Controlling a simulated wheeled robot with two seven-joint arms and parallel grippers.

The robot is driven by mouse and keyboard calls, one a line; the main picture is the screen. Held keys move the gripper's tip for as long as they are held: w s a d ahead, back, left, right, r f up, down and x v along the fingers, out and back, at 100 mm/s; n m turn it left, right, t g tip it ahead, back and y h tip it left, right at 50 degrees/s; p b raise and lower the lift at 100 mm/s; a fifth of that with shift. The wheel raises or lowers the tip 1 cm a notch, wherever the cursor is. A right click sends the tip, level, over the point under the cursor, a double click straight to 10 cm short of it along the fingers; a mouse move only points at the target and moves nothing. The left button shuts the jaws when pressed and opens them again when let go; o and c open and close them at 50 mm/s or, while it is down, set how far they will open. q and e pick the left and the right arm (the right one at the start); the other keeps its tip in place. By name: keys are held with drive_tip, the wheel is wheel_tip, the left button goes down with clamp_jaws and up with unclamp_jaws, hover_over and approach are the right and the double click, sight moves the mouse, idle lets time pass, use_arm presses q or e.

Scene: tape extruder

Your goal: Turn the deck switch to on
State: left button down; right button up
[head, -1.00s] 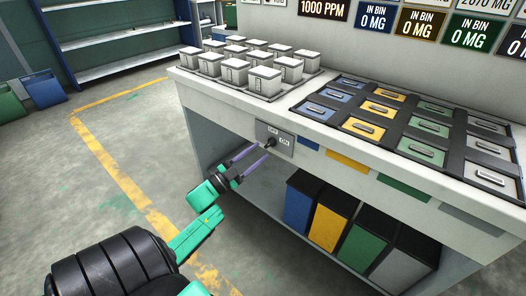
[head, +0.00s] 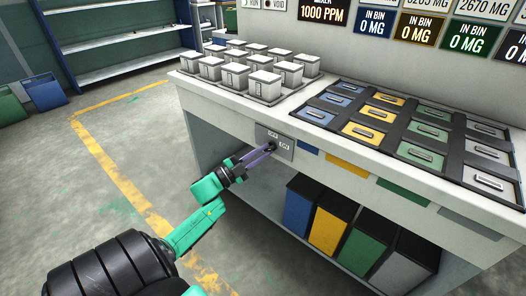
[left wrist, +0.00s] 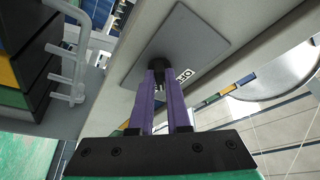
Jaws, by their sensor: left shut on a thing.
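The deck switch is a small dark knob (left wrist: 158,69) on a grey plate (left wrist: 190,40) set in the front face of the counter. In the head view the plate (head: 284,146) shows two small labels, too small to read surely; in the left wrist view one label reads OFF. My left gripper (head: 268,150) reaches the plate from the left. In the left wrist view its purple fingers (left wrist: 161,80) are closed on the knob, one on each side. The fingers partly hide the knob. My right gripper is in neither view.
Several white boxes (head: 264,84) stand on the counter's left end, with rows of blue, yellow, green and grey lidded drawers (head: 371,135) to the right. Coloured bins (head: 331,219) stand under the counter.

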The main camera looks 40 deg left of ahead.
use_arm(q)
drive_tip(key=shift+m+g+h, duration=0.3)
drive_tip(key=shift+m+g, duration=0.1)
drive_tip(key=shift+m, duration=0.8)
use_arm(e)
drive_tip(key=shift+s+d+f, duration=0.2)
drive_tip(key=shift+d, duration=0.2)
use_arm(q)
drive_tip(key=c, duration=0.9)
unclamp_jaws()
drive_tip(key=shift+s+a, duration=0.1)
